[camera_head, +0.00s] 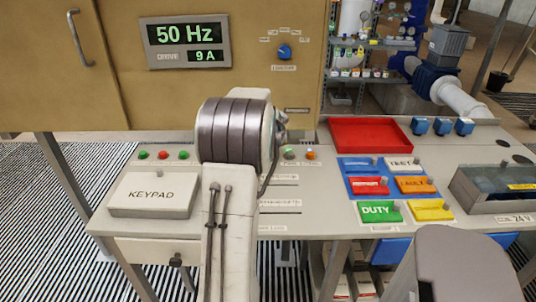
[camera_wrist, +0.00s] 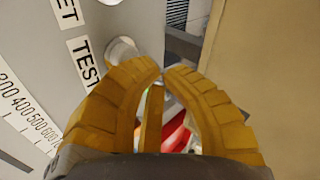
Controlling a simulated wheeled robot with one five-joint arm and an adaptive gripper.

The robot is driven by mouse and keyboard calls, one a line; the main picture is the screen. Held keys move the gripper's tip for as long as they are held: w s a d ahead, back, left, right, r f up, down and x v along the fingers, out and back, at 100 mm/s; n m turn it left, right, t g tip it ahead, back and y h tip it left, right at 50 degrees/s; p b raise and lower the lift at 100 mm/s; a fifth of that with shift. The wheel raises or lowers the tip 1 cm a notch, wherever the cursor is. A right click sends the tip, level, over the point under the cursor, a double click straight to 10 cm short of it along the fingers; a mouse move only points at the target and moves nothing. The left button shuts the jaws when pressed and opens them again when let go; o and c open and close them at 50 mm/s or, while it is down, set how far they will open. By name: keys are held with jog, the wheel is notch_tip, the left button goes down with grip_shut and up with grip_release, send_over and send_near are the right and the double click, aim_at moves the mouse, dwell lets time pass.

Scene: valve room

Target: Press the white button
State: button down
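A round white button (camera_wrist: 122,50) shows in the wrist view, on a grey panel beside a label reading TEST. My gripper (camera_wrist: 164,76) has yellow fingers that curve together, with their tips nearly meeting. The tips are just right of and below the button in the picture; whether they touch it cannot be told. No object is visible held between the tips. In the head view my arm hides the gripper, and I cannot make out the white button there.
The console holds a keypad box (camera_head: 152,194), a red tray (camera_head: 370,134), coloured blocks such as the green DUTY one (camera_head: 380,211), and a grey bin (camera_head: 497,199). A tan cabinet (camera_head: 110,100) with a 50 Hz display (camera_head: 186,42) and blue knob (camera_head: 285,51) stands behind.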

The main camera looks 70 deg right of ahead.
jog(key=shift+f+b, duration=0.95)
jog(key=shift+b, duration=0.1)
dwell(2.4)
jog(key=shift+r, duration=0.15)
jog(key=shift+r+p, duration=0.6)
jog(key=shift+r, duration=0.2)
jog(key=shift+r, duration=0.1)
jog(key=shift+r+p, duration=1.75)
jog(key=shift+r, duration=0.7)
jog(key=shift+w, duration=0.1)
